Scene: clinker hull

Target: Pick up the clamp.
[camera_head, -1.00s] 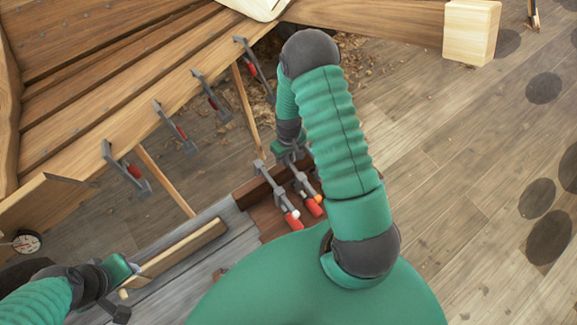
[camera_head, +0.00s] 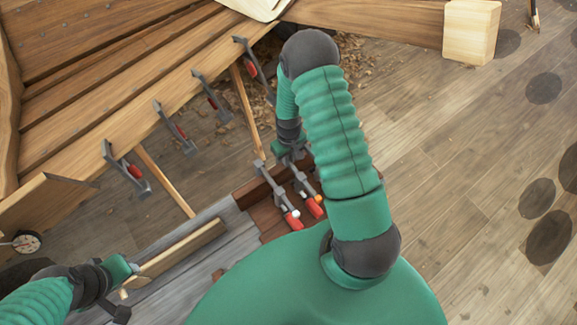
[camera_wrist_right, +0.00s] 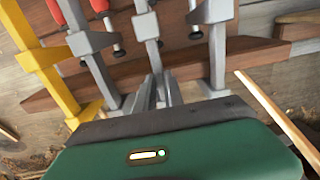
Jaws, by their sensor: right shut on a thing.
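Several grey bar clamps with red handles stand together at a low wooden rack. In the head view one clamp (camera_head: 302,183) lies just below my right gripper (camera_head: 291,157), beside another clamp (camera_head: 275,188). In the right wrist view my right gripper's fingers (camera_wrist_right: 157,92) are shut on the bar of the middle grey clamp (camera_wrist_right: 147,30). That clamp is still among its neighbours. My left gripper (camera_head: 122,285) is at the lower left, by the end of a wooden strip (camera_head: 180,252); its fingers are too unclear to judge.
More clamps (camera_head: 175,128) hang along the hull's plank edge (camera_head: 130,120). Open floor (camera_head: 450,190) lies to the right.

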